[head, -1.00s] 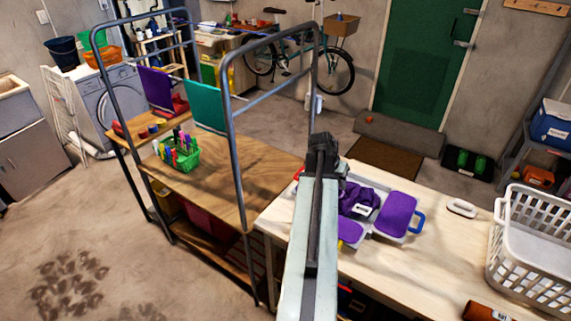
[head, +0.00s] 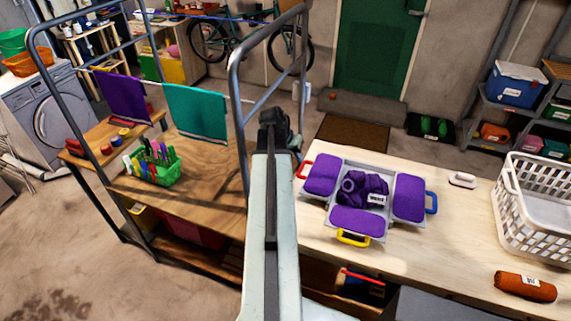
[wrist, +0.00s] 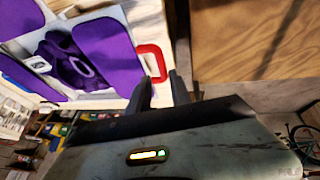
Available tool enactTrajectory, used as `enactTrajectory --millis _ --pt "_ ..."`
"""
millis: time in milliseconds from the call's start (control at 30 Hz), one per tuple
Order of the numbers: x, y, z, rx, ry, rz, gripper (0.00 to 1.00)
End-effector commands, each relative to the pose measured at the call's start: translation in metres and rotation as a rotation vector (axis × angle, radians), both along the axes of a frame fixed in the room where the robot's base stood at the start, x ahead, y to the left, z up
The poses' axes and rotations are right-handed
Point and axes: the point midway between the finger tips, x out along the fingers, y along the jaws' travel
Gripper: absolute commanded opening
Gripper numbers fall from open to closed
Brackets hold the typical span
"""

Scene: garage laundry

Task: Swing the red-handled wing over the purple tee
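The purple tee (head: 365,188) lies bunched, with a white label, in the middle of a grey folding board on the worktable. The red-handled wing (head: 322,175) lies flat to its left, with a purple pad and a red handle (head: 304,170). A blue-handled wing (head: 409,198) lies at the right and a yellow-handled wing (head: 357,221) at the front. My gripper (head: 283,128) is left of the red handle. In the wrist view my gripper (wrist: 162,84) has its fingers apart and empty, with their tips close beside the red handle (wrist: 158,50); contact is unclear.
A blue-grey metal rack post (head: 238,110) rises close to my arm. A shelf with a green marker basket (head: 165,175) is at left. A white laundry basket (head: 535,235), an iron-like white item (head: 462,180) and an orange roll (head: 525,287) are on the table at right.

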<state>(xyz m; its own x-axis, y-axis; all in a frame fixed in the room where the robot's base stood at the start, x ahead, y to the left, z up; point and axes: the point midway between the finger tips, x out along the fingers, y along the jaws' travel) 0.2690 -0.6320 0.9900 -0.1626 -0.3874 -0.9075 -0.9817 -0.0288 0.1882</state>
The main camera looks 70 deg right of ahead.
Motion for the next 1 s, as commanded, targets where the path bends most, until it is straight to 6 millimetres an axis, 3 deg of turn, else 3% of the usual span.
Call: enactTrajectory --millis 233,600,900,933,1000 --pt "0.004 -0.002 -0.013 0.0 0.0 0.009 0.25" --pt "-0.002 -0.025 -0.07 -0.001 0.0 0.012 0.25" --pt "-0.004 -0.027 -0.071 0.0 0.0 0.013 0.25" --pt "-0.004 -0.027 -0.071 0.0 0.0 0.013 0.22" --pt "-0.004 -0.027 -0.071 0.0 0.0 0.014 0.03"
